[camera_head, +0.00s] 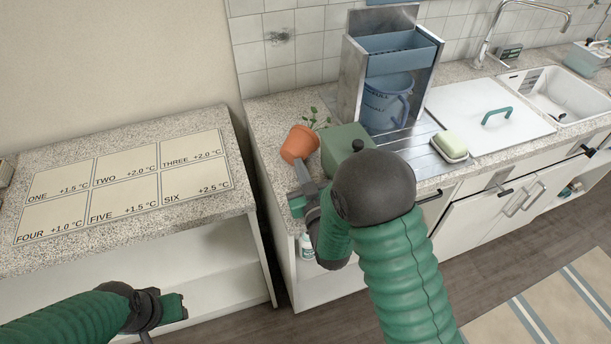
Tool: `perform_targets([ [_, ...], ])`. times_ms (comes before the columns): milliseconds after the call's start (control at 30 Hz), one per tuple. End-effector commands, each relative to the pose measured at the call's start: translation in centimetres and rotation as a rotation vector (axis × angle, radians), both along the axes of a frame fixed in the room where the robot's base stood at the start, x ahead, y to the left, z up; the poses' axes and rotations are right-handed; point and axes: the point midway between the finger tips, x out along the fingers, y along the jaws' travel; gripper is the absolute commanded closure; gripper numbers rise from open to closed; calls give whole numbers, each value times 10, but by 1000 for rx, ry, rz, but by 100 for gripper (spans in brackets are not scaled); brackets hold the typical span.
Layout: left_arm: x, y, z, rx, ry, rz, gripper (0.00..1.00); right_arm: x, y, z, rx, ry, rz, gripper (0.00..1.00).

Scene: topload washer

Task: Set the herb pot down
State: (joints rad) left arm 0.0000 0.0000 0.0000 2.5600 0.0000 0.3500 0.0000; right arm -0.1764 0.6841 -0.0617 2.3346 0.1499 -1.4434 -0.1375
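The herb pot (299,144) is an orange terracotta pot with a small green plant (315,119) at its upper right. It is tilted, above or at the left end of the speckled counter (262,118); I cannot tell whether its base touches it. My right gripper (303,170) reaches up from below and appears shut on the pot; its far finger is hidden. My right arm covers part of the counter front. My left gripper (172,307) is low at the left, away from the pot, in front of the lower shelf; its finger gap is unclear.
A green box (343,146) stands close right of the pot. Beyond are a metal stand with a blue bucket (388,103), a soap dish (450,147), a white lid (487,110) and a sink (565,98). The left counter carries a six-field labelled mat (128,186) with nothing on it.

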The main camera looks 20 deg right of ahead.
Motion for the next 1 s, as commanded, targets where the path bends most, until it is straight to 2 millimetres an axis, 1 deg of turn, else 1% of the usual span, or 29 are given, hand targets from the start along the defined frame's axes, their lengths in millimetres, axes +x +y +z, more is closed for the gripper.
perform_targets([
  [33, 0, 0, 0, 0, 0, 0, 64, 0, 0, 0, 0, 0, 0, 100],
  [67, 0, 0, 0, 0, 0, 0, 64, 0, 0, 0, 0, 0, 0, 97],
  [667, 0, 0, 0, 0, 0, 0, 64, 0, 0, 0, 0, 0, 0, 18],
  [1000, 0, 0, 0, 0, 0, 0, 64, 1, 0, 0, 0, 0, 0, 17],
])
